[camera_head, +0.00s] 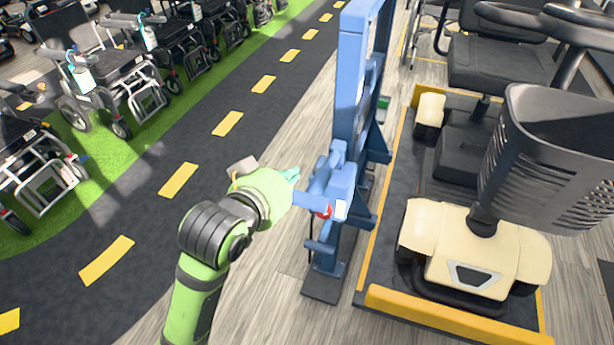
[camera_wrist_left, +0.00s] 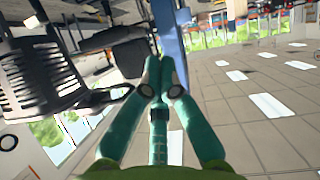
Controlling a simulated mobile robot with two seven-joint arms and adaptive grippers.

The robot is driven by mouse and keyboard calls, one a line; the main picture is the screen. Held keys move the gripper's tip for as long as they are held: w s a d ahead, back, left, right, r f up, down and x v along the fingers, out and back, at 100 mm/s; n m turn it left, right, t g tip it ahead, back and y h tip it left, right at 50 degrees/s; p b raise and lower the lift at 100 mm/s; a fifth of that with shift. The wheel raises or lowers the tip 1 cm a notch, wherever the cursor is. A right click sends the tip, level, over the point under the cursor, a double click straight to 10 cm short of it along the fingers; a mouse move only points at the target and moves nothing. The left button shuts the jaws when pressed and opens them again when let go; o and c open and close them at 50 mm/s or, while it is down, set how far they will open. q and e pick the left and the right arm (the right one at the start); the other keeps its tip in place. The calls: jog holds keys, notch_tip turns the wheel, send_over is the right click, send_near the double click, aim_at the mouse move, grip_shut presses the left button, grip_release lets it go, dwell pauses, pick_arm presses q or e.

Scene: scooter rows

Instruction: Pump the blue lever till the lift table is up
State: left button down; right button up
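The blue lever (camera_head: 311,200) appears as a short blue bar on the pump unit at the blue post (camera_head: 350,75), with a red part at its right end. Its left end is partly hidden by my wrist. My left gripper (camera_head: 293,174) is just left of the pump unit; its teal fingers are mostly hidden behind the wrist. In the left wrist view, the fingers (camera_wrist_left: 160,75) come together at their tips, with nothing clearly held. The blue post (camera_wrist_left: 170,30) shows beyond them. The lift table (camera_head: 447,321), dark with yellow edges, looks low, near the floor. My right gripper is out of view.
A cream scooter (camera_head: 480,250) with a dark basket (camera_head: 545,150) stands on the lift table. Rows of wheelchairs (camera_head: 115,75) stand on green strips at the left. A dark lane with yellow dashes (camera_head: 178,180) and a strip of wooden floor are clear.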

pick_arm(q)
send_over(309, 188)
jog(key=w, duration=0.1)
jog(key=f, duration=0.4)
jog(key=shift+a+f+p, duration=0.15)
jog(key=shift+a+p, duration=0.1)
jog(key=shift+p, duration=0.1)
jog(key=shift+s+d+f, duration=0.1)
jog(key=shift+f, duration=0.55)
jog(key=shift+s+d+f, duration=0.1)
jog(key=shift+f, duration=0.5)
jog(key=shift+s+d+f, duration=0.1)
jog(key=shift+s+f, duration=0.1)
jog(key=shift+f, duration=0.55)
